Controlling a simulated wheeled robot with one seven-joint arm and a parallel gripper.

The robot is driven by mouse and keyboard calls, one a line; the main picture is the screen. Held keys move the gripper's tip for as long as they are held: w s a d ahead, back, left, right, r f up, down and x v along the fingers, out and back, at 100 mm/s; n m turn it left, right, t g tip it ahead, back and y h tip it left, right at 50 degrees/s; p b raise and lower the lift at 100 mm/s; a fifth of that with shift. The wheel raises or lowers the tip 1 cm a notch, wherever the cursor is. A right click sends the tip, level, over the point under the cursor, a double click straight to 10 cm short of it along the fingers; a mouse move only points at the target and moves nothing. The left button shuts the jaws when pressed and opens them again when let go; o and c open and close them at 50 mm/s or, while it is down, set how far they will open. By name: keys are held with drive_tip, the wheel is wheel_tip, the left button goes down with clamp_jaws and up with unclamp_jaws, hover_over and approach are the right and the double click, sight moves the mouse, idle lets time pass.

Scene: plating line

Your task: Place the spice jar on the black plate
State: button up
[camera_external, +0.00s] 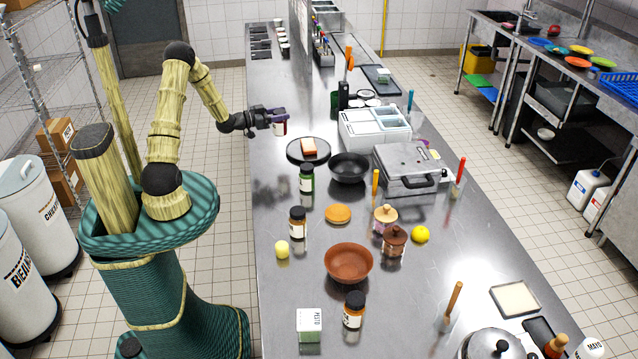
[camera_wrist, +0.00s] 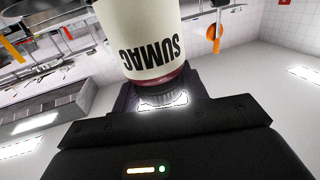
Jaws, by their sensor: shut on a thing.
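My gripper (camera_external: 275,117) is shut on a spice jar (camera_external: 280,128) and holds it in the air at the far left part of the counter. In the wrist view the jar (camera_wrist: 150,40) fills the top middle, with a cream label reading SUMAC upside down and a dark red band by the gripper. The black plate (camera_external: 293,156) lies on the counter just below the held jar in the external view. A piece of food like a bread slice (camera_external: 309,146) lies on the plate. The jar is apart from the plate.
A black bowl (camera_external: 350,168) stands close to the plate's right. A green-labelled jar (camera_external: 306,180) stands just in front of the plate. A white container (camera_external: 374,128) and a grey press grill (camera_external: 407,165) stand to the right. The counter left of the plate is bare.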

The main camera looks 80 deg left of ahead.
drive_tip(key=w+a+r+h, duration=0.1)
drive_tip(key=w+a+r, duration=0.1)
drive_tip(key=w, duration=0.9)
drive_tip(key=shift+r, duration=0.7)
drive_tip(key=shift+f+p, duration=0.85)
drive_tip(key=shift+f, duration=2.1)
drive_tip(key=shift+f, duration=0.1)
drive_tip(key=shift+f+p, duration=0.55)
drive_tip(key=shift+f, duration=1.4)
